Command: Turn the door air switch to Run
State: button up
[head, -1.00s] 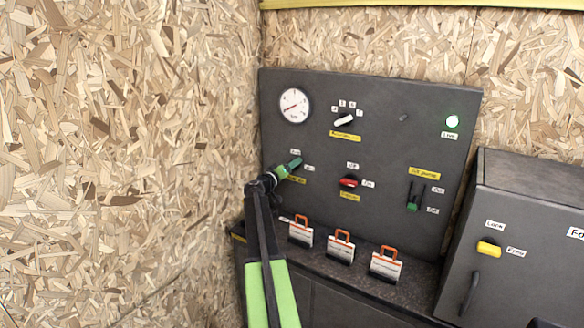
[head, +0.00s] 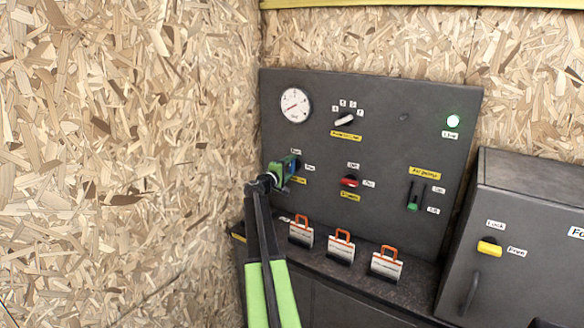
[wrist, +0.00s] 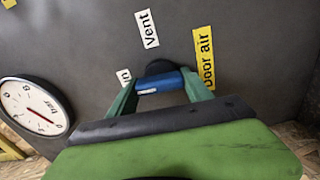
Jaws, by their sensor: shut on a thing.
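The door air switch has a blue handle (wrist: 163,82) on a dark round base, on the dark panel. My gripper (head: 286,170) is at the switch, at the panel's left side. In the wrist view its green fingers (wrist: 160,90) are shut on the blue handle, one at each end. The handle lies nearly level in that view, its left end by a partly hidden white label (wrist: 124,76) ending in "n". The "Vent" label (wrist: 147,29) is above the handle. The yellow "Door air" label (wrist: 203,57) is to the right, partly covered by a finger.
A round gauge (head: 295,105) is above the switch. A white selector (head: 345,119), a red switch (head: 349,181) and a slider (head: 412,202) are to the right. Several orange-handled tags (head: 340,248) stand on the ledge below. A chipboard wall (head: 130,160) is close on the left.

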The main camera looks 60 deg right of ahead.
jog(key=shift+a+n, duration=0.1)
jog(key=shift+n, duration=0.2)
dwell(0.4)
jog(key=o, duration=1.4)
jog(key=shift+c, duration=0.2)
jog(key=a, duration=1.7)
jog(key=shift+a, duration=0.15)
jog(key=shift+w, duration=0.1)
